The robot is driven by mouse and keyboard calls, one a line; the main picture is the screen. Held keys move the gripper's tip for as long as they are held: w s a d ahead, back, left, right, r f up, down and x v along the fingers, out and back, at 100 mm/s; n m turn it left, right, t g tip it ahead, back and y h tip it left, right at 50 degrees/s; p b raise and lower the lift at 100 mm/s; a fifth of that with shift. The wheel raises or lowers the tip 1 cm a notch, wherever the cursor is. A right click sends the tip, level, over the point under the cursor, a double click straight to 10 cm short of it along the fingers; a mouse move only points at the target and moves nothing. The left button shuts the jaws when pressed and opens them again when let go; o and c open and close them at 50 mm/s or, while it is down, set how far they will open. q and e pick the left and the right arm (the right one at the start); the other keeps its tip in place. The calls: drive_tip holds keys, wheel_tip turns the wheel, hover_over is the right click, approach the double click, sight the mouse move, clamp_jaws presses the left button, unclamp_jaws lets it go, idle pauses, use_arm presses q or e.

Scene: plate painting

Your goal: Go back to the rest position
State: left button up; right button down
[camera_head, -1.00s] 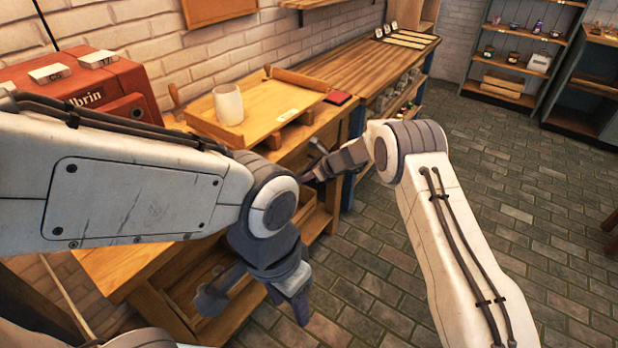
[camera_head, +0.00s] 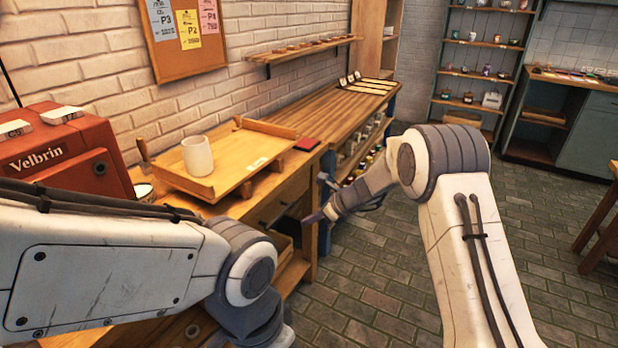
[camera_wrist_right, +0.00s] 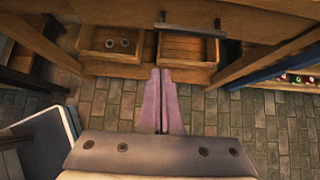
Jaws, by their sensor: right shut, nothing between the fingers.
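My right gripper (camera_head: 314,217) hangs over the floor beside the front of the wooden workbench. In the right wrist view its two purple fingers (camera_wrist_right: 160,75) lie together, shut and empty, with the drawers beyond them. My left arm reaches in from the left and bends down at the bottom edge; its gripper is out of the picture. A white cup (camera_head: 197,156) stands upright on a wooden tray (camera_head: 235,185) on the bench, away from both arms.
A red Velbrin machine (camera_head: 70,155) stands at the left. The workbench (camera_head: 335,105) runs along the brick wall. The right wrist view shows open drawers (camera_wrist_right: 112,43). Shelves (camera_head: 480,75) stand at the back. The tiled floor (camera_head: 390,300) between is clear.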

drive_tip(key=s+a+r+n+g+h+p, duration=0.1)
drive_tip(key=s+a+r+n+p, duration=0.1)
drive_tip(key=s+r+n, duration=0.5)
drive_tip(key=s+a+r+n+g+h+p, duration=0.15)
drive_tip(key=s+n, duration=0.25)
drive_tip(key=s, duration=0.6)
drive_tip(key=s+a+r+n+g+p, duration=0.1)
drive_tip(key=s+a+r+n+g, duration=0.15)
drive_tip(key=s+r+n, duration=0.45)
drive_tip(key=s+d+r+n+h+p, duration=0.1)
drive_tip(key=s+d+n+h, duration=0.1)
drive_tip(key=s+d+n, duration=0.3)
drive_tip(key=s+d+r+n+h+p, duration=0.1)
drive_tip(key=s+d+n, duration=0.4)
drive_tip(key=s, duration=0.8)
drive_tip(key=n+h+p, duration=0.1)
drive_tip(key=n, duration=0.2)
drive_tip(key=shift+s+d+t, duration=0.15)
drive_tip(key=shift+s+t, duration=0.05)
drive_tip(key=shift+t, duration=0.1)
